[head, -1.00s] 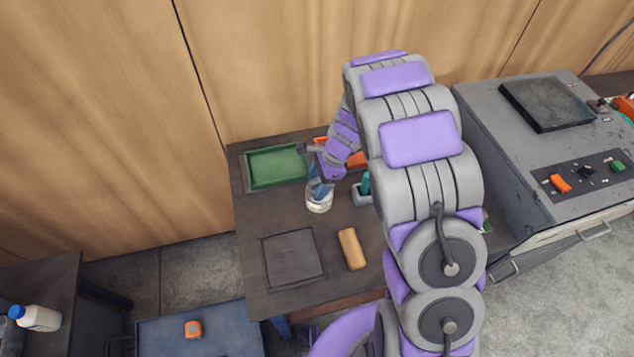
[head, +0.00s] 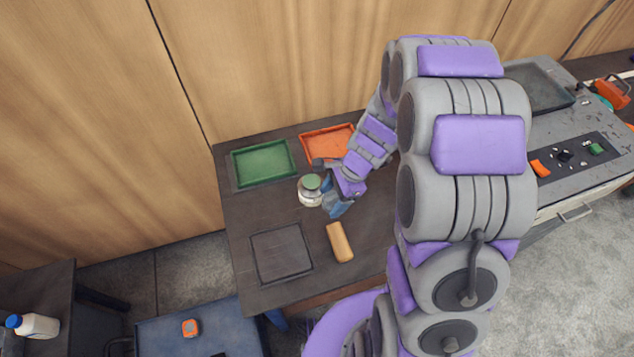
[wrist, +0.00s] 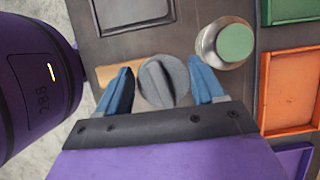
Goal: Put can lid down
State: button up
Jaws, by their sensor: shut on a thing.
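My gripper (wrist: 163,86) has blue fingers on both sides of the round grey can lid (wrist: 163,80), which has a raised ridge across its top. It is shut on the lid and holds it clear of the can. The metal can (wrist: 206,48) stands upright on the table, with a pale green surface showing in its mouth. In the head view, my gripper (head: 338,203) is just right of the can (head: 311,194). The lid is hard to make out there behind my fingers.
On the dark table are a green tray (head: 234,165), an orange tray (head: 303,145), a square dark pad (head: 281,253) and a tan block (head: 340,242). The block is partly hidden behind the lid in the wrist view. Bare table lies around the pad.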

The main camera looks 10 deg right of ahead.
jog(key=s+d, duration=0.3)
jog(key=s+a+f, duration=0.1)
jog(key=a+f, duration=0.1)
jog(key=a, duration=0.2)
jog(key=s+a+f+n, duration=0.1)
jog(key=a+f, duration=0.1)
jog(key=a, duration=0.3)
jog(key=s+a+f+n, duration=0.1)
jog(key=a, duration=0.4)
jog(key=shift+s+a+f+g+h, duration=0.1)
jog(key=shift+a+f+g+h, duration=0.2)
jog(key=shift+f+g, duration=0.1)
jog(key=shift+s+a+f, duration=0.2)
jog(key=shift+a+f, duration=0.15)
jog(key=shift+w+f, duration=0.15)
jog(key=shift+w, duration=0.2)
jog(key=b, duration=0.1)
send_over(259, 209)
jog(key=d, duration=0.2)
jog(key=shift+s+f, duration=0.25)
jog(key=shift+f, duration=0.45)
jog(key=shift+w+a, duration=0.2)
jog(key=shift+w, duration=0.35)
jog(key=shift+a+f+b, duration=0.2)
jog(key=shift+f+b, duration=0.1)
jog(key=shift+f, duration=0.1)
notch_tip(259, 209, down, 3)
jog(key=shift+a+r+b, duration=0.1)
jog(key=shift+b, duration=0.25)
